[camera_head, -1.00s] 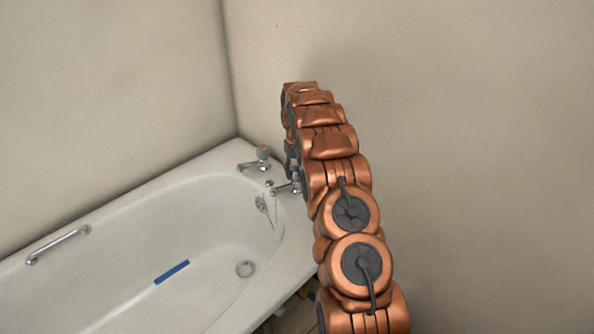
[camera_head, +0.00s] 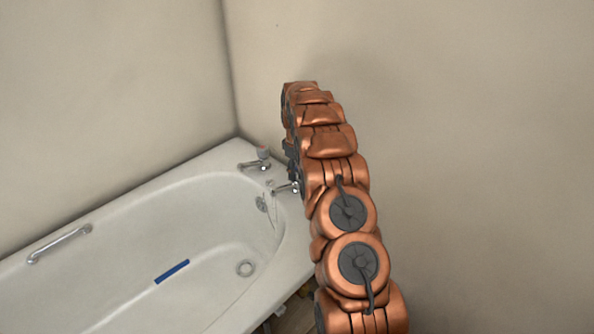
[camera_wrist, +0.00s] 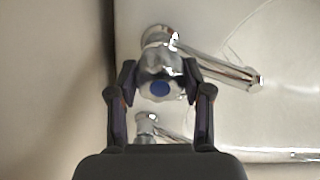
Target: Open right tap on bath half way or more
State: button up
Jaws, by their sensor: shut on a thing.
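The right tap (camera_head: 287,188) is a chrome tap on the bath's end rim. In the head view its spout shows and its handle is hidden by my arm and gripper. In the wrist view, the tap handle (camera_wrist: 160,87) has a blue cap and sits between my fingertips, with its chrome spout (camera_wrist: 225,72) running to the right. My gripper (camera_wrist: 160,84) is shut on this handle, one finger on each side. In the head view only dark parts of my gripper show beside the arm. How far the handle is turned cannot be told.
The other tap (camera_head: 260,158) stands to the left, near the wall corner, and appears partly hidden beneath my gripper in the wrist view (camera_wrist: 148,122). Plain walls stand close behind.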

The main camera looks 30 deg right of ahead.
dwell(0.4)
jog(key=o, duration=1.2)
jog(key=shift+c, duration=0.2)
jog(key=shift+r, duration=0.1)
notch_tip(320, 180, up, 12)
